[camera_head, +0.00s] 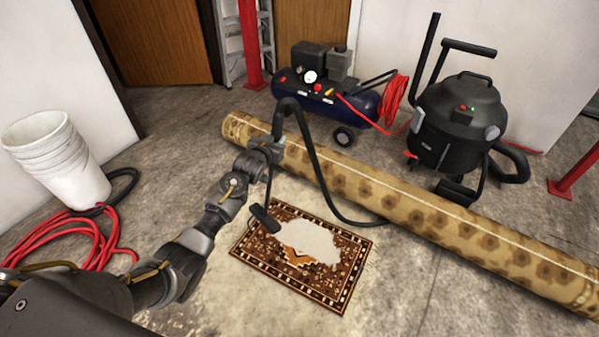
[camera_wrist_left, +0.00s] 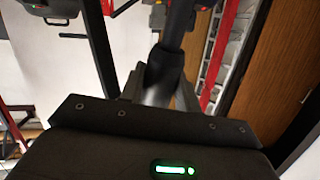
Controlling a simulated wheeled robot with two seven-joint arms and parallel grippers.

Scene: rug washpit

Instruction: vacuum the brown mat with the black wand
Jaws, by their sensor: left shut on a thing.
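The brown mat (camera_head: 340,286) lies flat on the concrete floor, with a dark patterned border and a pale, whitish patch covering much of its middle. My left gripper (camera_head: 270,148) is shut on the black wand (camera_head: 268,185), which also shows in the left wrist view (camera_wrist_left: 172,65) between the fingers (camera_wrist_left: 163,88). The wand's flat head (camera_head: 264,218) is at the mat's upper left edge; I cannot tell whether it touches. A black hose (camera_head: 325,185) runs from the wand over the rolled rug. The black vacuum (camera_head: 460,120) stands behind the roll. My right gripper is not in view.
A long rolled tan rug (camera_head: 420,208) lies diagonally just beyond the mat. A blue compressor (camera_head: 330,100) with a red hose (camera_head: 395,98) stands behind it. White stacked buckets (camera_head: 60,160) and a coiled red hose (camera_head: 75,235) are at left.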

